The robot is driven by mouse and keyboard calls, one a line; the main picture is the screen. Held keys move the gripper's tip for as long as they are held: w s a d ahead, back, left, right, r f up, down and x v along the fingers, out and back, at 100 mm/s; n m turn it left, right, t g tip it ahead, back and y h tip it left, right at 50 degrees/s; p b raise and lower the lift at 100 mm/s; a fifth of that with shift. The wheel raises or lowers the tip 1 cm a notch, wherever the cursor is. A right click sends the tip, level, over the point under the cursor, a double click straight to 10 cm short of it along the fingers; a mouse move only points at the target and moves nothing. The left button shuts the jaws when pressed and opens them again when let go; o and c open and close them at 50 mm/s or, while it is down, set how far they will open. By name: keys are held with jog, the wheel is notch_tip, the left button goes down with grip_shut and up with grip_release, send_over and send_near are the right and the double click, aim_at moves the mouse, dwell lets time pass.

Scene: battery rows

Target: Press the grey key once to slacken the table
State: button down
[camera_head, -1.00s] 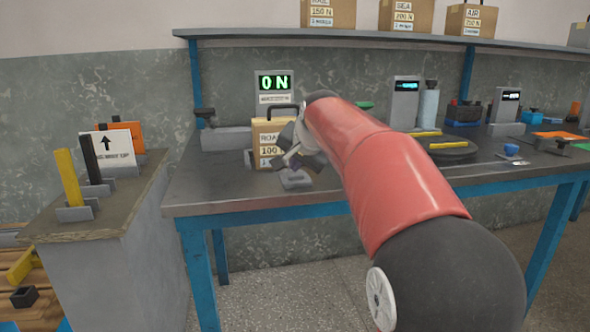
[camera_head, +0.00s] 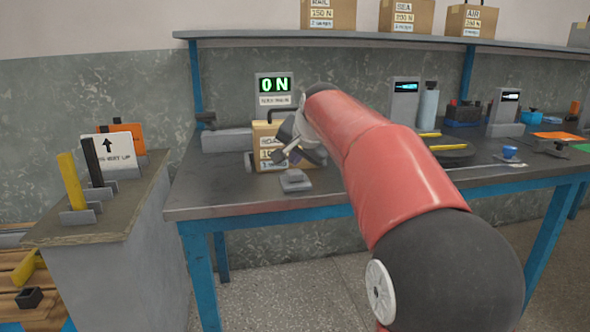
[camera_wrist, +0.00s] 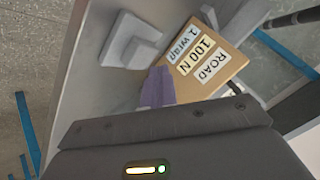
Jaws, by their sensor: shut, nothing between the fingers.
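A small grey key (camera_head: 295,182) on a low base sits near the front left of the workbench. It also shows as a pale grey block in the wrist view (camera_wrist: 133,40). My gripper (camera_head: 278,156) is shut and empty, just above and behind the key, in front of the ROAD 100 N box (camera_head: 265,134). In the wrist view its purple-grey fingertips (camera_wrist: 157,88) lie over the edge of that box, apart from the key. A display (camera_head: 274,84) behind the box reads 0 N in green. A dark round table (camera_head: 455,154) with yellow bars is partly hidden by my arm.
The box's dark handle stands close behind my gripper. A grey cabinet (camera_head: 150,230) with upright coloured pieces stands left of the bench. Grey posts with screens (camera_head: 404,100) and a blue cup (camera_head: 510,151) are to the right. The bench front left is clear.

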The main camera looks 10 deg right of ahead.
jog(key=shift+r, duration=0.1)
notch_tip(320, 180, up, 3)
jog(key=p, duration=0.3)
jog(key=shift+r, duration=0.95)
jog(key=n+g, duration=0.1)
jog(key=n, duration=0.1)
send_near(296, 173)
jog(key=s, duration=0.4)
jog(key=s+f+n+g, duration=0.1)
jog(key=s+f+n, duration=0.2)
jog(key=s+f, duration=0.6)
jog(key=s+f+n+g+h, duration=0.1)
jog(key=s+f+n, duration=0.1)
jog(key=s+f, duration=0.7)
jog(key=s, duration=0.8)
jog(key=shift+s+a+n+g, duration=0.15)
jog(key=shift+a+n+g, duration=0.15)
jog(key=shift+a+n, duration=0.1)
